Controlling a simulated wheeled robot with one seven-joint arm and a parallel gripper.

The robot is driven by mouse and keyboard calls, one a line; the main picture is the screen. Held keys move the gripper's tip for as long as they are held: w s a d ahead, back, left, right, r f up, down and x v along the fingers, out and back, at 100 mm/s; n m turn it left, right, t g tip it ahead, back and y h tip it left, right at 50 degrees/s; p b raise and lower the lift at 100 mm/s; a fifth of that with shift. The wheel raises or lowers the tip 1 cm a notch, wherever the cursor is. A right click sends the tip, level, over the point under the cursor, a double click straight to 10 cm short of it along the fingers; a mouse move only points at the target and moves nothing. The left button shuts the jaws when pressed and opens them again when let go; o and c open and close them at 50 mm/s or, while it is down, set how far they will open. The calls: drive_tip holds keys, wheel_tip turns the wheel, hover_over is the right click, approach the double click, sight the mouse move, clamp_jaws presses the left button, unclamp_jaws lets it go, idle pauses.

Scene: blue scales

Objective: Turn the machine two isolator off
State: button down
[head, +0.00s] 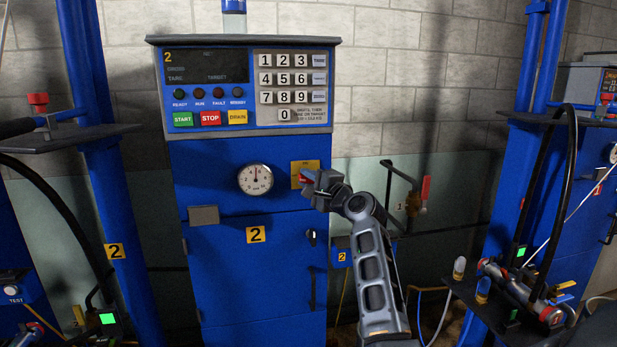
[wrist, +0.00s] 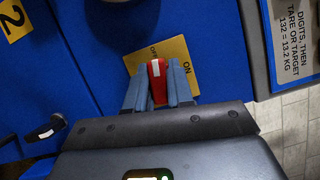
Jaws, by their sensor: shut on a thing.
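Machine two is the blue cabinet (head: 250,290) marked with a yellow 2. Its isolator has a yellow plate (head: 299,166), also in the wrist view (wrist: 135,62), lettered OFF and ON. The isolator's red handle (wrist: 157,82) has a white stripe at its tip. My gripper (head: 311,183) is at the plate, and its fingers (wrist: 158,98) are shut on the red handle, one on each side. In the wrist view the stripe points between the two words, nearer OFF. The handle's base is hidden by the fingers.
Above is the control panel (head: 250,90) with a dark display, keypad and START, STOP and DRAIN buttons. A round gauge (head: 255,179) is left of the isolator. A red-handled pipe valve (head: 425,190) is to the right. A black door latch (head: 312,236) sits below.

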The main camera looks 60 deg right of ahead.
drive_tip(key=shift+n+g+p, duration=0.35)
drive_tip(key=shift+n+g, duration=0.05)
drive_tip(key=shift+n, duration=0.5)
drive_tip(key=shift+f+y, duration=0.1)
drive_tip(key=shift+y, duration=0.2)
drive_tip(key=c, duration=1.1)
unclamp_jaws()
drive_tip(key=b+v, duration=0.1)
drive_tip(key=v, duration=0.6)
drive_tip(key=shift+s+a, duration=0.25)
drive_tip(key=shift+s, duration=0.05)
